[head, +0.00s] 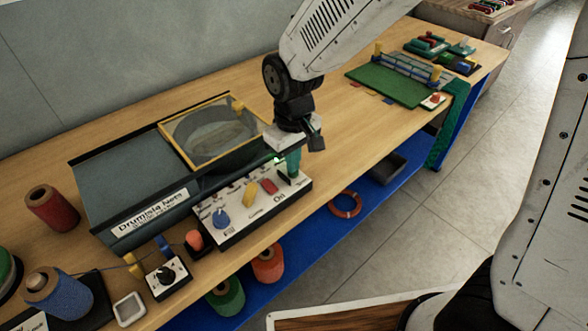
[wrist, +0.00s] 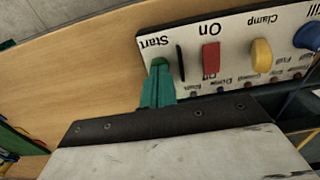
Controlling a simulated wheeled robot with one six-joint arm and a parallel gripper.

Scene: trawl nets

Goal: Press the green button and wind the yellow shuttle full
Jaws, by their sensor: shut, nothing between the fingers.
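My gripper (head: 293,172) is shut and empty, its teal fingers pointing down at the right end of the white control panel (head: 235,222). In the wrist view the fingertips (wrist: 159,68) are at the green button (wrist: 160,61) beside the "Start" label and partly cover it. I cannot tell whether they press it down. In the head view the fingers hide the button. A small yellow piece (head: 133,266) stands by a thread near the blue spool; I cannot tell if it is the shuttle or how full it is.
The panel also has a red switch (head: 269,187), yellow clamp knob (head: 250,194) and blue knob (head: 221,218). A yellow-framed clear cover (head: 212,130) is behind.

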